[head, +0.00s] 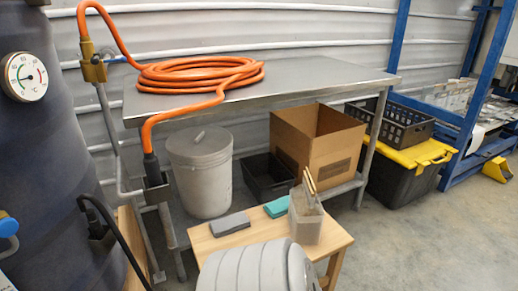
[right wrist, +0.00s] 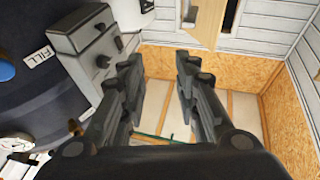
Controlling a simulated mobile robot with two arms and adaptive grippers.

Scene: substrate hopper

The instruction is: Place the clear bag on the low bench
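The low bench (head: 243,239), a small light-wood one, stands in the lower middle of the head view. A dark grey block (head: 230,223), a teal block (head: 277,207) and a translucent container (head: 305,222) with sticks in it are on it. I cannot make out a clear bag for certain; clear-looking packages (head: 450,95) lie on the blue rack at the right. My right gripper (right wrist: 160,75) is open and empty in the right wrist view, its fingers pointing toward a plywood-walled space. My left gripper is not in view.
A metal table (head: 300,75) carries a coiled orange hose (head: 200,72). Below it are a lidded grey bucket (head: 203,175) and a cardboard box (head: 312,150). A ribbed grey object (head: 258,268) overlaps the bench's front. Floor at the right (head: 420,240) is clear.

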